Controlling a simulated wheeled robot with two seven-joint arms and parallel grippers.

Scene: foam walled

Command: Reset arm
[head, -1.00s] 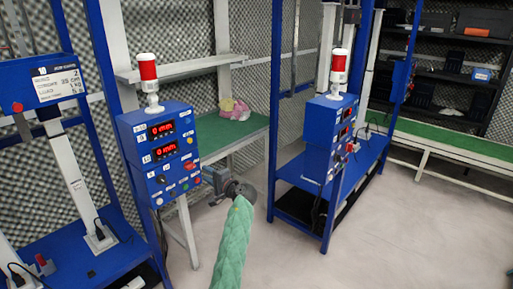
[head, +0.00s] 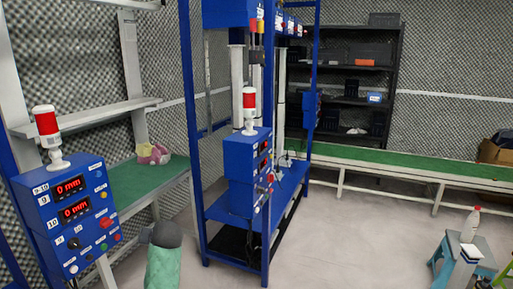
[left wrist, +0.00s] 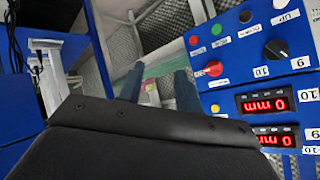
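My left arm in a green sleeve (head: 163,268) rises from the bottom of the head view, its dark wrist beside the control box at the left. The left gripper's fingers (left wrist: 158,72) show apart in the left wrist view, with nothing seen between them. The blue control box (head: 68,215) has two red "0 mm" displays, buttons and a red-and-white lamp (head: 47,137) on top. Its panel appears upside down and close at the right of the left wrist view (left wrist: 235,80), with a red knob near the fingers. My right gripper is not in view.
A blue frame with a second control box (head: 240,165) stands mid-view. A green-topped bench (head: 400,168) runs along the back right before black shelves (head: 340,85). A small stool (head: 465,250) with a white bottle (head: 470,224) stands at the right. Grey floor (head: 350,235) is clear between.

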